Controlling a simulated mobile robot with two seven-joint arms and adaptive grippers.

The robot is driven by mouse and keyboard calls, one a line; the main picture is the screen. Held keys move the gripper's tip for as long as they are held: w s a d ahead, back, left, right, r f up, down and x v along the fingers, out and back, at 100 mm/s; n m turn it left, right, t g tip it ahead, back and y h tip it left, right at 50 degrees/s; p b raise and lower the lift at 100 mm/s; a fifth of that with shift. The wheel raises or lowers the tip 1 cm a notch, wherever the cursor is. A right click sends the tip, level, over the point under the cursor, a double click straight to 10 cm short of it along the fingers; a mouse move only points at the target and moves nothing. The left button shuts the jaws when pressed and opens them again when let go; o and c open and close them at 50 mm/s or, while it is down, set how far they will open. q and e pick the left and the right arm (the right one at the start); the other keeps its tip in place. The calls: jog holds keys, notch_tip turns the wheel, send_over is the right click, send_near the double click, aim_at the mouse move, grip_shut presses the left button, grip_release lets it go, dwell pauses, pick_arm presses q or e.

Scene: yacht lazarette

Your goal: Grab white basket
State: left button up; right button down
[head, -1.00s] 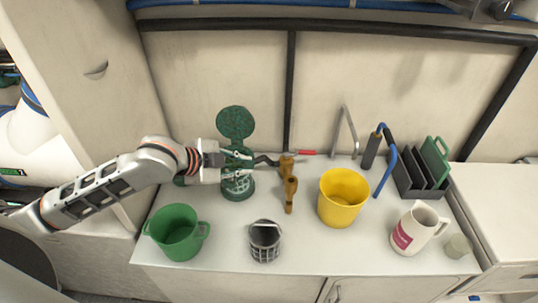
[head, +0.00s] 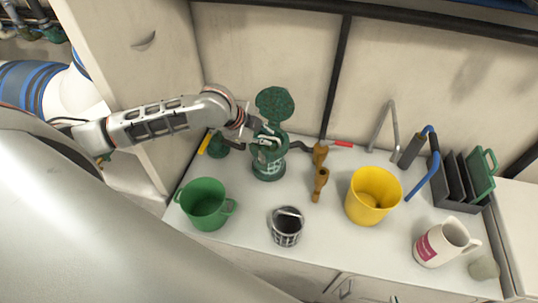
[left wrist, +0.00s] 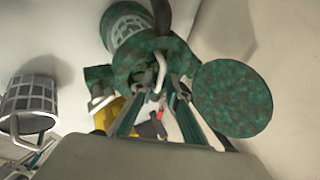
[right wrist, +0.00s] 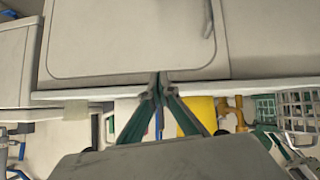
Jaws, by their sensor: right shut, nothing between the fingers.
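A grey-white grid basket (head: 287,230) with a bail handle stands on the counter front; it also shows in the left wrist view (left wrist: 30,100) and right wrist view (right wrist: 300,105). A green strainer housing (head: 268,170) stands behind it, its round lid (head: 275,103) raised. White grid shows through the housing side (left wrist: 127,25). My left gripper (head: 266,143) is at the housing's open top, fingertips apart, with a pale handle-like piece near them (left wrist: 160,72); contact is unclear. My right gripper (right wrist: 158,80) is shut and empty in front of the counter edge, outside the head view.
A green bucket (head: 205,203) stands left of the basket. A yellow bucket (head: 373,195) and brown fittings (head: 320,180) stand to its right.

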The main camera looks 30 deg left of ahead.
pick_arm(q)
jog(key=shift+x, duration=1.15)
grip_shut()
